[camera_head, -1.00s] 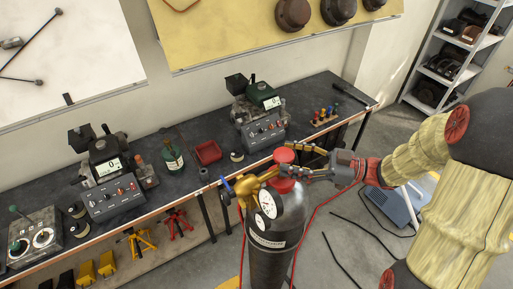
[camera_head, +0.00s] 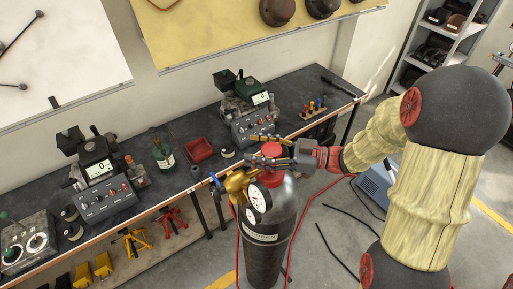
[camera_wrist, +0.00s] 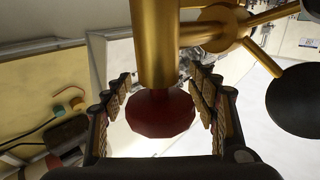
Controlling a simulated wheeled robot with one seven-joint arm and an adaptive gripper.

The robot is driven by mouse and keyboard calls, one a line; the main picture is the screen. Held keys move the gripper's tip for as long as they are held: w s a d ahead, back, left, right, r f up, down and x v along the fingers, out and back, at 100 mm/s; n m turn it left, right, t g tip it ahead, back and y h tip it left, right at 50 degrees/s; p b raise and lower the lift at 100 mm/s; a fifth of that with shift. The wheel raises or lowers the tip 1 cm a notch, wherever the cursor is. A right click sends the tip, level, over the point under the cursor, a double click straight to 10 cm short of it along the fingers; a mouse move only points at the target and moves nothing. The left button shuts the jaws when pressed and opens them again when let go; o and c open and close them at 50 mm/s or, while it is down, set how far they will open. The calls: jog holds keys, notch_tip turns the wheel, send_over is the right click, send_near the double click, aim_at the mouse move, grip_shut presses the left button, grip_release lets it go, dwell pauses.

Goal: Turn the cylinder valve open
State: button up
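A dark gas cylinder (camera_head: 265,238) stands upright on the floor in the head view. Its red valve knob (camera_head: 271,149) is on top, with a brass regulator (camera_head: 234,183), a round white gauge (camera_head: 259,198) and a blue handle at its side. My gripper (camera_head: 268,153) is at the knob from the right, its two fingers on either side of it. In the wrist view, the red knob (camera_wrist: 160,113) lies between the spread fingers of my gripper (camera_wrist: 160,78), with a gap at the left.
A shelf unit (camera_head: 440,45) stands at the back right.

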jog(key=c, duration=1)
jog(key=shift+c, duration=1)
